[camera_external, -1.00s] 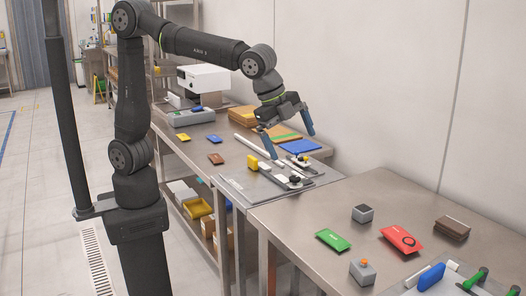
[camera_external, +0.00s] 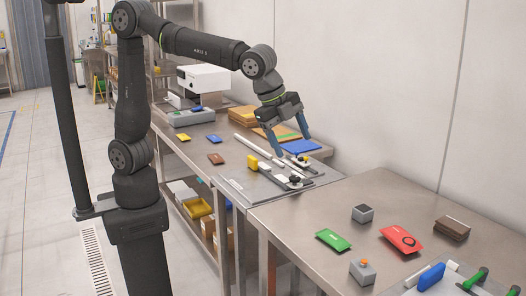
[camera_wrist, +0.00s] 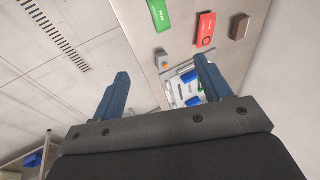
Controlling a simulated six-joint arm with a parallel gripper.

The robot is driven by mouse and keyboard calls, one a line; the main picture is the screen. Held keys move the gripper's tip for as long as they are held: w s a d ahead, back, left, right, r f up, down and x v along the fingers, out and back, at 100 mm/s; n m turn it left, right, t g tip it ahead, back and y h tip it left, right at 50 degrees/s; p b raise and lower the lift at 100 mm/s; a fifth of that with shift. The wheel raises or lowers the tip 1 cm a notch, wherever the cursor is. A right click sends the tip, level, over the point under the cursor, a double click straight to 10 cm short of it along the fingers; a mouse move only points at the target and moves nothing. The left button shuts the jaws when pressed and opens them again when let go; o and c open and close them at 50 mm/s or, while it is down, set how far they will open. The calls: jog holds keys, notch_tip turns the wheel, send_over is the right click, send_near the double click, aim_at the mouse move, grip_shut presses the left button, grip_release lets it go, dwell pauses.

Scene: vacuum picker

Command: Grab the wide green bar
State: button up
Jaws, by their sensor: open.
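A flat green bar (camera_external: 333,240) with small pale marking lies on the near right table. It also shows at the top of the wrist view (camera_wrist: 159,14). My gripper (camera_external: 290,143) is open and empty, with its two blue fingers apart. It hangs above the far table, behind and to the left of the green bar and well clear of it. In the wrist view the fingers (camera_wrist: 161,70) point up the picture, with the green bar beyond them.
A red packet (camera_external: 402,240), a brown block (camera_external: 451,228) and grey blocks (camera_external: 362,213) lie around the green bar. A tray with a blue piece (camera_external: 431,277) and green handles stands at the near right. Fixtures with a yellow piece (camera_external: 252,162) lie below my gripper. A wall runs behind.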

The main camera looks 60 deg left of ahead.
jog(key=f+n, duration=0.1)
jog(key=n, duration=0.1)
jog(key=n+g+h, duration=0.2)
jog(key=n+g, duration=0.2)
jog(key=n, duration=3.1)
send_near(333, 237)
jog(key=shift+s+d+f, duration=0.1)
jog(key=shift+s+f, duration=0.15)
jog(key=shift+f, duration=0.3)
jog(key=shift+s+d+f, duration=0.15)
jog(key=shift+s+f, duration=0.05)
jog(key=shift+f, duration=0.3)
jog(key=shift+w+x, duration=0.2)
jog(key=shift+x, duration=1.25)
jog(key=shift+w+x, duration=0.25)
jog(key=shift+x, duration=1.2)
jog(key=shift+c, duration=0.2)
jog(key=c, duration=1)
